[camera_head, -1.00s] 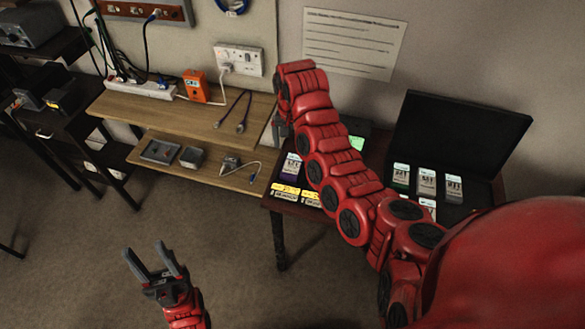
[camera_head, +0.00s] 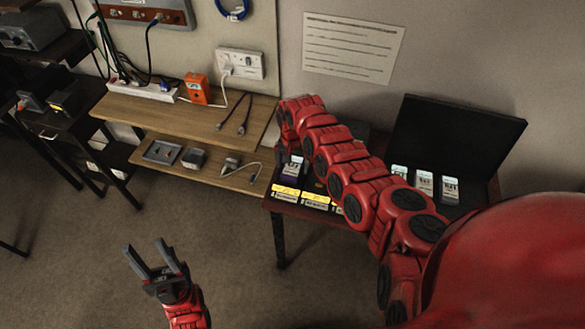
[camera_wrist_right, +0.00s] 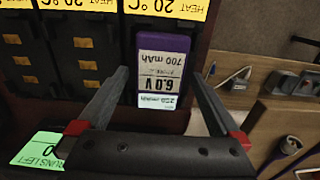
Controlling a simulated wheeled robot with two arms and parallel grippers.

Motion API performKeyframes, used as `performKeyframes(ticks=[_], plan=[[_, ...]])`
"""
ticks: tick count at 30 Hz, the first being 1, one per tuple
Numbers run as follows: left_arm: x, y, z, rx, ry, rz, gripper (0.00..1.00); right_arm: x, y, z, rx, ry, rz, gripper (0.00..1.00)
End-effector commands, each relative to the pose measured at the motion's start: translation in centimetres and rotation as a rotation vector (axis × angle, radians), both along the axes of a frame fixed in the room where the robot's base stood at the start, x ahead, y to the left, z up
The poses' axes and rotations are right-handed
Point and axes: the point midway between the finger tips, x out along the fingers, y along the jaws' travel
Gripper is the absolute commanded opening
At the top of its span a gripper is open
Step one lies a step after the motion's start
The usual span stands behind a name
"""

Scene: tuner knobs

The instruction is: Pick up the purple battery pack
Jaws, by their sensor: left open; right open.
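The purple battery pack (camera_head: 291,170) stands at the left end of the dark table, by the yellow labels. In the right wrist view the purple pack (camera_wrist_right: 163,62) shows its white label reading 6.0 V and 700 mAh, upside down. My right gripper (camera_wrist_right: 158,80) is open, with one finger on either side of the pack's near end in that view. I cannot tell whether the fingers touch it. In the head view my right arm hides most of that gripper. My left gripper (camera_head: 146,246) is open and empty above the floor at lower left.
Yellow labels (camera_head: 315,200) mark the charger slots (camera_wrist_right: 80,50) beside the pack. An open black case (camera_head: 460,145) with several white-labelled packs (camera_head: 424,184) is at the right. Wooden shelves (camera_head: 180,112) with cables and small devices stand at the left. A green label (camera_wrist_right: 38,150) is near.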

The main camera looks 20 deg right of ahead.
Motion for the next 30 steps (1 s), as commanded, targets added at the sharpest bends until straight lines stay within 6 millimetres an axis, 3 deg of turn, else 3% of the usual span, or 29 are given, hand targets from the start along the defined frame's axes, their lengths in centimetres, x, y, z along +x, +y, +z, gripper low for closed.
performKeyframes(ticks=[8,24,30], plan=[[0.00,0.00,0.00,0.000,0.000,0.000,0.50,-0.02,-0.02,-0.22,0.001,0.001,-0.001,1.00],[0.00,0.00,0.00,0.000,0.000,0.000,0.50,-0.07,-0.03,-0.23,0.000,0.002,-0.001,0.06],[0.00,0.00,0.00,0.000,0.000,0.000,0.50,-0.07,-0.03,-0.22,0.000,0.002,-0.001,0.05]])
